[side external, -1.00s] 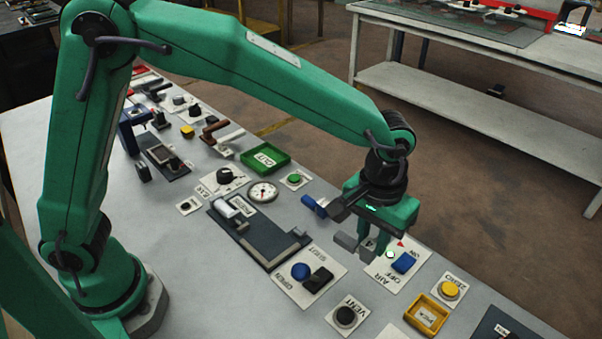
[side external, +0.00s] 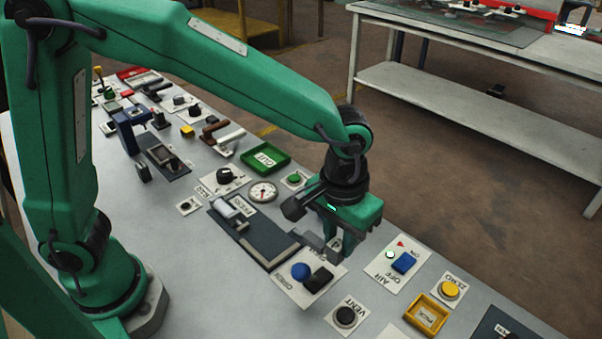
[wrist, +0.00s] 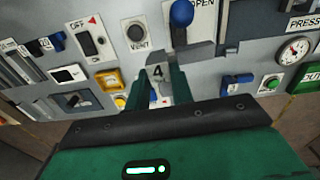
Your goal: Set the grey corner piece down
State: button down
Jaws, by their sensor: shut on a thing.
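My gripper (side external: 340,242) is shut on the grey corner piece (side external: 309,239), just beyond the OPEN/SHUT button plate (side external: 322,270).
The VENT button (side external: 345,316), the AIR switch (side external: 403,262) and a yellow PICK tray (side external: 427,314) are to the right. A gauge (side external: 263,191) and green OUT tray (side external: 265,157) are behind.

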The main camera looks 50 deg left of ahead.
jog(key=s+a, duration=0.7)
jog(key=s, duration=0.3)
jog(key=shift+s+a+f, duration=0.2)
jog(key=shift+s+a, duration=0.1)
jog(key=shift+s, duration=0.1)
jog(key=w+a+f, duration=0.2)
jog(key=w, duration=0.1)
jog(key=w+a+f, duration=0.2)
jog(key=a, duration=0.1)
jog(key=w+a+f, duration=0.2)
jog(key=w+f, duration=0.1)
jog(key=shift+w+a, duration=0.35)
jog(key=shift+f, duration=2.05)
jog(key=shift+f, duration=0.1)
jog(key=c, duration=1.2)
grip_release()
